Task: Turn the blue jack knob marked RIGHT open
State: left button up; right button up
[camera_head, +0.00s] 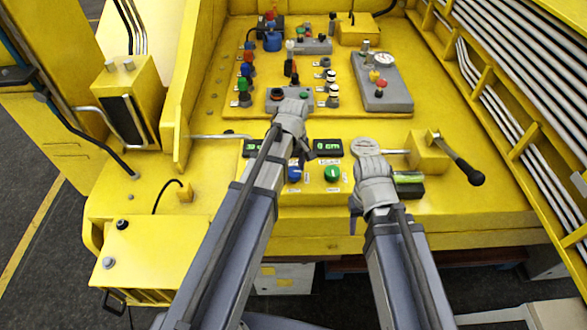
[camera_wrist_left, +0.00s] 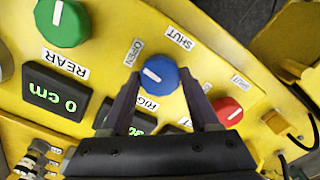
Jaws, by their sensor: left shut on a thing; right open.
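The blue knob marked RIGHT (camera_wrist_left: 161,82) sits between the two fingertips of my left gripper (camera_wrist_left: 157,76). The gripper is shut on it. The knob's white pointer line is angled towards the OPEN label; the SHUT label is on its other side. The RIGHT label is partly hidden by a finger. In the head view the blue knob (camera_head: 294,173) shows just below my left gripper (camera_head: 300,156), whose fingers are mostly hidden by the wrist.
A green knob marked REAR (camera_wrist_left: 62,22) and a red knob (camera_wrist_left: 228,111) flank the blue one. A display reading 0 cm (camera_wrist_left: 56,93) lies nearby. A lever with a black grip (camera_head: 460,162) stands at the right. Several buttons and switches fill the panel behind.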

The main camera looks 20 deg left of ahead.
aim_at(293, 171)
pick_arm(q)
jog(key=shift+n, duration=0.7)
jog(key=o, duration=1.4)
jog(key=shift+c, duration=0.2)
jog(key=shift+r, duration=0.1)
notch_tip(293, 171, up, 8)
jog(key=p, duration=0.8)
jog(key=shift+f, duration=0.2)
